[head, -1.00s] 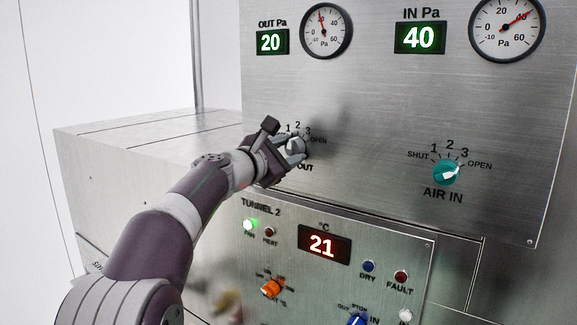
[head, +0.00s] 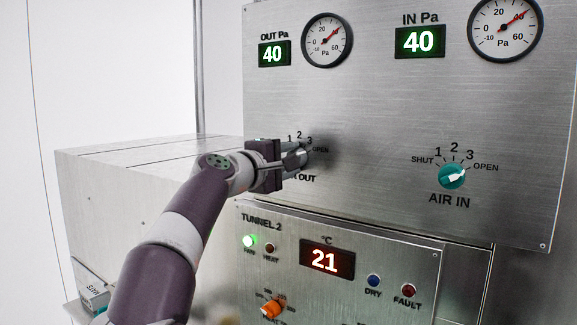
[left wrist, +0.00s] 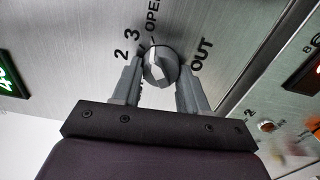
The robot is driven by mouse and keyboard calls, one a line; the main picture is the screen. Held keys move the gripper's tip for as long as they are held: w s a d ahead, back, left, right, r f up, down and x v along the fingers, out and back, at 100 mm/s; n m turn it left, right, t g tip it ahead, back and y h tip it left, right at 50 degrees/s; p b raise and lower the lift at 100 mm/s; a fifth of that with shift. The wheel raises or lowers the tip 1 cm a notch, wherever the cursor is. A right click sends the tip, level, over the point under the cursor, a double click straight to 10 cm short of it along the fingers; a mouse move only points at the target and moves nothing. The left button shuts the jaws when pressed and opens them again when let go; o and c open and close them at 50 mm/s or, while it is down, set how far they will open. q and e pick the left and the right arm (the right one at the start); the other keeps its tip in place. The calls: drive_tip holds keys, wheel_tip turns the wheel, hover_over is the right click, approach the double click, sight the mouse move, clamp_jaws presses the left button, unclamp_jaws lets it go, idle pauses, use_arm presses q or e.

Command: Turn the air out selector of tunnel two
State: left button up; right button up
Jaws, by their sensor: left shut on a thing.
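The grey air out selector knob (left wrist: 160,66) is on the steel panel, with a white pointer line directed near OPEN, just past 3, in the left wrist view. My left gripper (head: 290,160) is shut on the knob, with one finger on either side of it. In the head view the gripper hides most of the knob and part of its label. In the left wrist view the fingers (left wrist: 163,73) reach up to the knob. The OUT Pa display (head: 274,54) reads 40. My right gripper is not in view.
The teal AIR IN knob (head: 452,176) sits to the right, its pointer toward OPEN. The IN Pa display (head: 420,41) reads 40. Below is the TUNNEL 2 panel (head: 300,222), with a temperature display (head: 327,259) and an orange knob (head: 272,304).

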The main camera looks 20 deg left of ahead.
use_arm(q)
drive_tip(key=shift+f+m, duration=0.3)
drive_tip(key=shift+m, duration=0.1)
drive_tip(key=o, duration=1)
drive_tip(key=shift+s, duration=0.1)
drive_tip(key=shift+o, duration=0.2)
drive_tip(key=b+v, duration=0.7)
drive_tip(key=v, duration=0.6)
drive_tip(key=shift+r, duration=0.3)
drive_tip(key=shift+s+d, duration=0.1)
drive_tip(key=shift+d, duration=0.05)
